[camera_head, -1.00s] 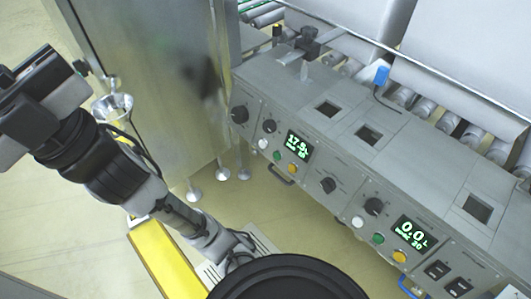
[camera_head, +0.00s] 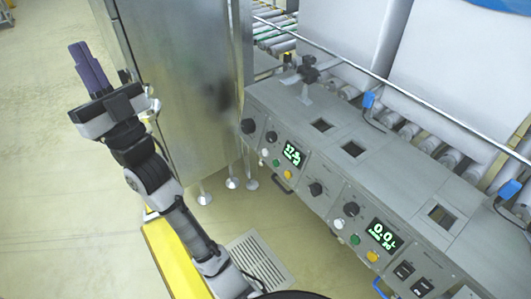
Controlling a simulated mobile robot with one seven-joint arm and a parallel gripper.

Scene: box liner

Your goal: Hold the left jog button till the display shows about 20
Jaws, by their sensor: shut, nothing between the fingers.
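A grey control console runs along the right, with two glowing displays. The left display (camera_head: 292,154) shows small digits that look like 37 and a decimal. The right display (camera_head: 384,236) shows 0.0 with a small line ending in about 20. Beside the right display are a white button (camera_head: 338,223), a green button (camera_head: 354,240) and a yellow button (camera_head: 372,256). The left panel has a similar white (camera_head: 266,152), green (camera_head: 276,163) and yellow button (camera_head: 287,174). I cannot read any jog label. My gripper (camera_head: 86,52) is shut, empty, at upper left, far from the console.
A tall steel cabinet (camera_head: 185,80) stands between my gripper and the console's far end. Black knobs (camera_head: 351,209) stick out of the panels. Rollers and large white sheets lie behind the console. The floor in front holds a grate (camera_head: 260,262).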

